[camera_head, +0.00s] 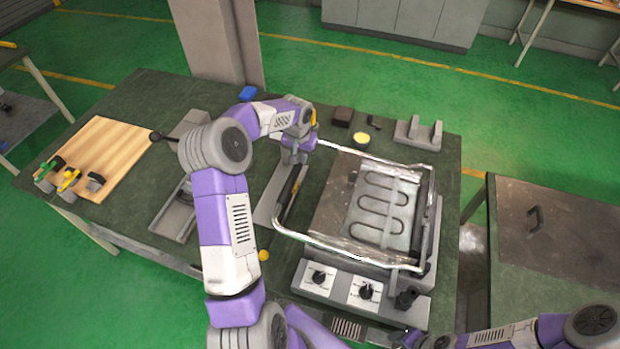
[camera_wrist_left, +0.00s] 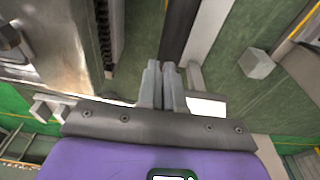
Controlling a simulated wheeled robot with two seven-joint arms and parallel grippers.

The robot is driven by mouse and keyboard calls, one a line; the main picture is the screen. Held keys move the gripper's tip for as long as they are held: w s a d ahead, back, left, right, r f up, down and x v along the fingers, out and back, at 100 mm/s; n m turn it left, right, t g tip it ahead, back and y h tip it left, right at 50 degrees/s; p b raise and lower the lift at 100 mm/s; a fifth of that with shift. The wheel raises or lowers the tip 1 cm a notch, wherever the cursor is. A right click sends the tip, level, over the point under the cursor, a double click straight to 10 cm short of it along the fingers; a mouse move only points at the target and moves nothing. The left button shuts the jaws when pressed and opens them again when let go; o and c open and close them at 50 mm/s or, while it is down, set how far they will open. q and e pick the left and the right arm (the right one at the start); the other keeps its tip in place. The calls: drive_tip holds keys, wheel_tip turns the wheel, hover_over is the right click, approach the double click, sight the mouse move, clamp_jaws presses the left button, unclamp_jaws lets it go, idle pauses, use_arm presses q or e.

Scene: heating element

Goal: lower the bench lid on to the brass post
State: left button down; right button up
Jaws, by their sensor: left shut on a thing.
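A lid-like bright tube frame (camera_head: 345,250) surrounds a plate with a looped heating element (camera_head: 385,200) on the bench unit. A dark grip bar (camera_head: 290,188) runs along the frame's left side. My left gripper (camera_head: 297,157) is at the far end of this bar. In the left wrist view its fingers (camera_wrist_left: 165,85) are shut on the dark bar (camera_wrist_left: 180,30). A small brass-coloured round top (camera_head: 264,255), perhaps the brass post, shows left of the frame, apart from it. The frame's height above it is unclear. My right arm is at the lower right; its gripper is only partly visible.
The control box (camera_head: 365,288) with dark knobs stands at the front. A yellow-topped cup (camera_head: 361,140), a dark block (camera_head: 343,115) and a grey bracket (camera_head: 418,133) stand behind. A wooden board (camera_head: 110,150) with tools lies left. A second table (camera_head: 560,230) is at right.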

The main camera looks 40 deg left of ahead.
use_arm(q)
drive_tip(key=shift+d+f, duration=0.2)
drive_tip(key=shift+f, duration=0.1)
drive_tip(key=shift+r, duration=0.1)
drive_tip(key=shift+w+r+p, duration=0.1)
drive_tip(key=shift+r+p, duration=0.5)
drive_tip(key=shift+r, duration=0.25)
drive_tip(key=r+p, duration=0.3)
drive_tip(key=r, duration=0.2)
drive_tip(key=shift+a+r, duration=0.2)
